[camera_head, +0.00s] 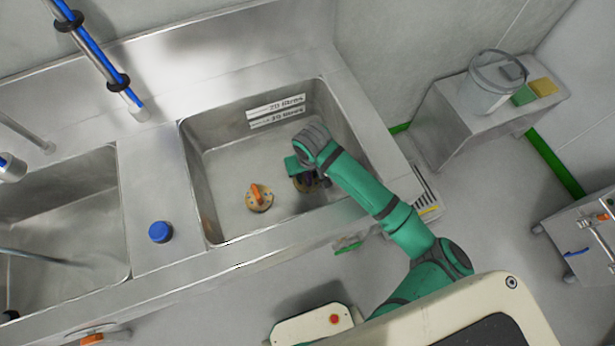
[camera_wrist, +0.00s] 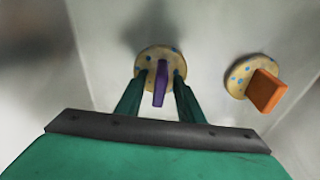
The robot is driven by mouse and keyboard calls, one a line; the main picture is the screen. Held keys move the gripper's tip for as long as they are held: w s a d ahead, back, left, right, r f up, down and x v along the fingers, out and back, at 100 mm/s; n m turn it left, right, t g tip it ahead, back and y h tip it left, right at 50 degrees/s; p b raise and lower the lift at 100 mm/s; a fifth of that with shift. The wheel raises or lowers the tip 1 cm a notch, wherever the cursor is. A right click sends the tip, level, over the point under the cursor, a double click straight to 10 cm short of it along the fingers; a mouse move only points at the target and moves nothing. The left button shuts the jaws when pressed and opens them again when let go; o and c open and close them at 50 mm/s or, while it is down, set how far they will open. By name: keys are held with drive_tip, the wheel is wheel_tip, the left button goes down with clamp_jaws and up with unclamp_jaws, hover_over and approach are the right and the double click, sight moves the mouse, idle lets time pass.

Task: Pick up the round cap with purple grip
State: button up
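The round cap with purple grip (camera_wrist: 160,82) is a speckled yellow disc with an upright purple grip, in the wrist view. In the head view the cap (camera_head: 309,181) is in the right part of the right sink basin, partly hidden by my gripper. My gripper (camera_wrist: 158,77) is open, with one green finger on each side of the purple grip and a gap to each. Its fingertips appear close to the disc; I cannot tell if they touch it. The gripper reaches into the basin in the head view (camera_head: 302,172).
A similar cap with an orange grip (camera_head: 259,197) lies to the left in the same basin (camera_head: 225,160); it also shows in the wrist view (camera_wrist: 264,88). A blue cap (camera_head: 160,232) stands on the ledge between the basins. The basin walls surround my gripper.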

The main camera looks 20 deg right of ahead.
drive_tip(key=shift+w, duration=0.15)
drive_tip(key=c, duration=0.8)
drive_tip(key=shift+s+d, duration=0.1)
drive_tip(key=shift+s, duration=0.1)
clamp_jaws()
